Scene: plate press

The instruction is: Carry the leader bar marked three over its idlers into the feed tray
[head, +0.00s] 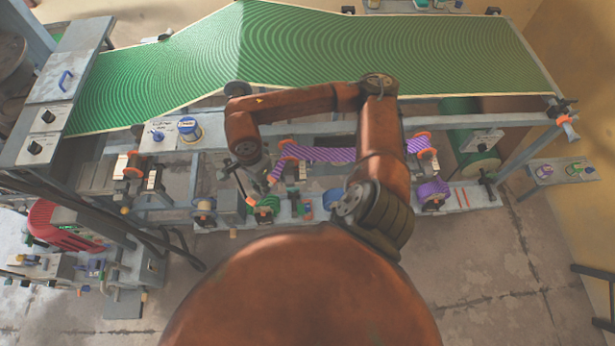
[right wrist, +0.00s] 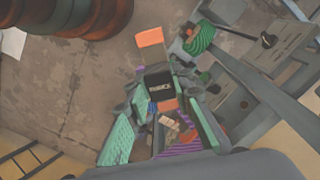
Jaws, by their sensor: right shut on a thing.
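My right gripper (head: 258,175) hangs over the left part of the lower rail, at the left end of a purple striped web (head: 335,154). In the right wrist view its green-padded fingers (right wrist: 164,100) are shut on the leader bar, a dark block with a small pale mark (right wrist: 160,86); the mark is too small to read. The web runs from a purple roll (head: 432,190) past the right orange-ended idler (head: 420,141) and the left one (head: 289,147), then slopes down to my gripper. I cannot make out the feed tray for certain. My left gripper is out of view.
A green patterned belt (head: 350,50) spans the back above the rails. A green spool (head: 268,205) sits close below my gripper. A blue-topped spool (head: 189,129) and a grey knob panel (head: 45,120) stand to the left.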

